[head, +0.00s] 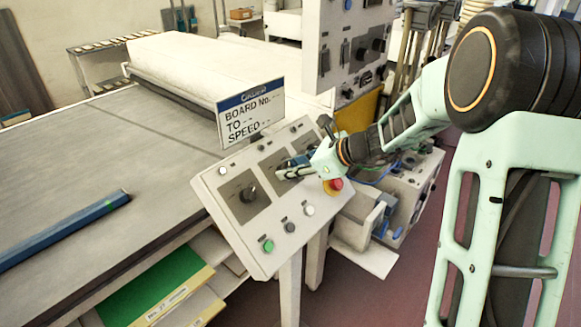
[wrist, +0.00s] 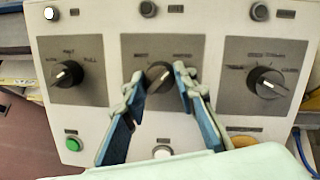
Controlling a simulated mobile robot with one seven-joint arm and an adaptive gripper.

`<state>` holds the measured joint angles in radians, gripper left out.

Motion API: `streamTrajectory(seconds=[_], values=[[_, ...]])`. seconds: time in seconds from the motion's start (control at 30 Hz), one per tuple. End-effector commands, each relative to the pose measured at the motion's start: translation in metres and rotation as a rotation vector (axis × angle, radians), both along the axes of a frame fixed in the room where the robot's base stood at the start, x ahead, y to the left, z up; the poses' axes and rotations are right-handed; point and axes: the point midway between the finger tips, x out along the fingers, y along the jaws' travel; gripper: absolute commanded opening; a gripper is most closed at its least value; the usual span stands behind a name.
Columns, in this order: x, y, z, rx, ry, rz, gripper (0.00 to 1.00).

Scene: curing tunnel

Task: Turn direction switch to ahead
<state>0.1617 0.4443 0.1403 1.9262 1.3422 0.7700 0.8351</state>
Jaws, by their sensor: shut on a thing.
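The sloping control panel (head: 220,212) carries three black rotary knobs on dark plates. My gripper (wrist: 160,76) is shut on the middle knob (wrist: 157,73), one finger on each side of it. The labels above this knob are too blurred to read, so I cannot tell for sure that it is the direction switch. Its pale pointer mark seems to lean to the upper right. In the head view my gripper (head: 284,174) reaches the panel from the right and mostly hides the middle knob.
A green button (head: 267,246) and a red stop button (head: 335,184) sit on the panel. A sign (head: 251,110) stands behind it. A blue bar (head: 65,232) lies on the conveyor (head: 110,140).

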Motion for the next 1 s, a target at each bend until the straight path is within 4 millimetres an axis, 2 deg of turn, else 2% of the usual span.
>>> streamTrajectory(seconds=[0.77,0.8,0.93,1.0], values=[[-0.0002,-0.0001,0.0001,0.042,0.053,-0.068,0.02],[-0.0003,-0.0001,0.0001,0.042,0.053,-0.068,0.31],[-0.0002,0.0000,-0.0001,0.042,0.052,-0.068,0.44],[-0.0002,0.0000,-0.0001,0.042,0.052,-0.068,0.44]])
